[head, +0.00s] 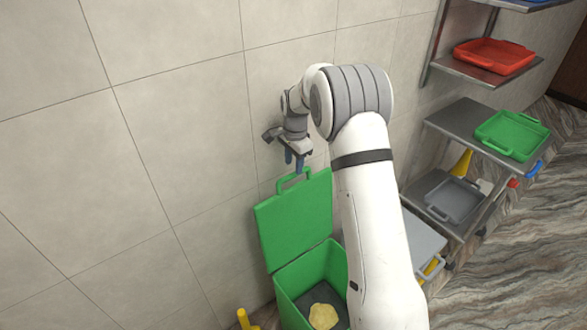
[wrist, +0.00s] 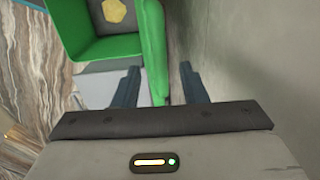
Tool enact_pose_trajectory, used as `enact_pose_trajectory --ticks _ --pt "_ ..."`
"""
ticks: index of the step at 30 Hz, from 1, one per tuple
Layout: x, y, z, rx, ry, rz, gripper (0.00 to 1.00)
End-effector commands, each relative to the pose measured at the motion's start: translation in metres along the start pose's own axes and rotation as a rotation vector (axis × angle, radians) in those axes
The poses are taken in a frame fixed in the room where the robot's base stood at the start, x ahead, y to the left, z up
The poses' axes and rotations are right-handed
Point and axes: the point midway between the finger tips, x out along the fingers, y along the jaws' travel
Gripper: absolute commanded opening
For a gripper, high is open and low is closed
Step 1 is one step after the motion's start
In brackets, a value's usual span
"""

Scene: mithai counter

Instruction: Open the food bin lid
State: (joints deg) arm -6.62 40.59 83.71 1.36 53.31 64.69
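The green food bin (head: 310,275) stands on the floor against the wall, partly hidden by my arm. Its green lid (head: 293,218) is open, swung up to near upright by the wall, with its loop handle (head: 293,179) on the top edge. My gripper (head: 294,162) is just above the handle, fingers pointing down. In the wrist view, my gripper (wrist: 160,70) is open and the lid (wrist: 153,45) shows edge-on, its handle end between the two fingers, with gaps on both sides. The bin (wrist: 96,49) shows open, with a pale yellow lump (wrist: 114,11) inside.
The tiled wall (head: 180,130) is close behind the lid and my gripper. A metal rack (head: 465,120) at right holds a red tray (head: 493,55), a green tray (head: 513,135) and a grey tray (head: 455,199). A yellow object (head: 243,319) is left of the bin. Wood-patterned floor (head: 510,265) is clear at right.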

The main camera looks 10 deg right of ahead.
Motion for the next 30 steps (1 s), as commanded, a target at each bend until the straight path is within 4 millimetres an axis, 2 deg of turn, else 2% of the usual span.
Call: enact_pose_trajectory --ticks 3,7,17,30 --pt "0.017 0.001 0.0 -0.001 -0.001 0.003 0.39" --pt "0.03 0.0 0.0 -0.001 -0.001 0.002 0.39" --pt "0.036 0.0 0.0 -0.001 0.0 -0.001 0.39" --pt "0.036 0.0 0.0 -0.001 0.0 -0.001 0.04"
